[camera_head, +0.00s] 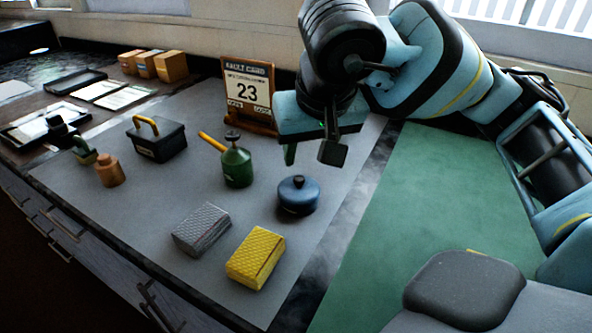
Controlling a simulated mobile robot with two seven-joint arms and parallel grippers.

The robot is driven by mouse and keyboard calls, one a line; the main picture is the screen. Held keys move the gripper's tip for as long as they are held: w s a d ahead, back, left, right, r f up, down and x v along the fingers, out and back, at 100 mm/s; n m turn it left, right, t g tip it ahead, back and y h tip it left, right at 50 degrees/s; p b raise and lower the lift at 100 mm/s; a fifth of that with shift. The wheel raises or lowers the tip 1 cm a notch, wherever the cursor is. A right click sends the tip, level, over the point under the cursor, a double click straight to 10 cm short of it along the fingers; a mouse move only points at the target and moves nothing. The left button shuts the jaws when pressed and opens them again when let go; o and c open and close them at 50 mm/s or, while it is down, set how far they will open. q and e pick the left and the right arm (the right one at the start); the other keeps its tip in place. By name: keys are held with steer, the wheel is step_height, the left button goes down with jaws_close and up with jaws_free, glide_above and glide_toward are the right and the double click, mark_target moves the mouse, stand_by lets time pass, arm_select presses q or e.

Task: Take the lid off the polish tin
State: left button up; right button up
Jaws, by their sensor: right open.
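The polish tin (298,202) is a round, dark blue tin with its lid (299,183) on top and a small dark knob in the lid's middle. It stands on the grey mat, right of the green can. My right gripper (312,154) hangs above and slightly behind the tin in the picture, apart from it. Its two fingers are spread, with nothing between them. My left gripper is not in view.
A green oil can (236,165) with a yellow spout stands left of the tin. A grey block (202,230) and a yellow block (256,258) lie in front. A calendar stand (249,95) is behind. A black toolbox (156,139) and copper bottle (109,170) stand further left.

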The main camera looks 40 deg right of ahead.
mark_target(299, 178)
steer(key=shift+a+x, duration=0.2)
steer(key=shift+x, duration=3.6)
steer(key=shift+w, duration=0.1)
jaws_close()
steer(key=shift+r, duration=0.1)
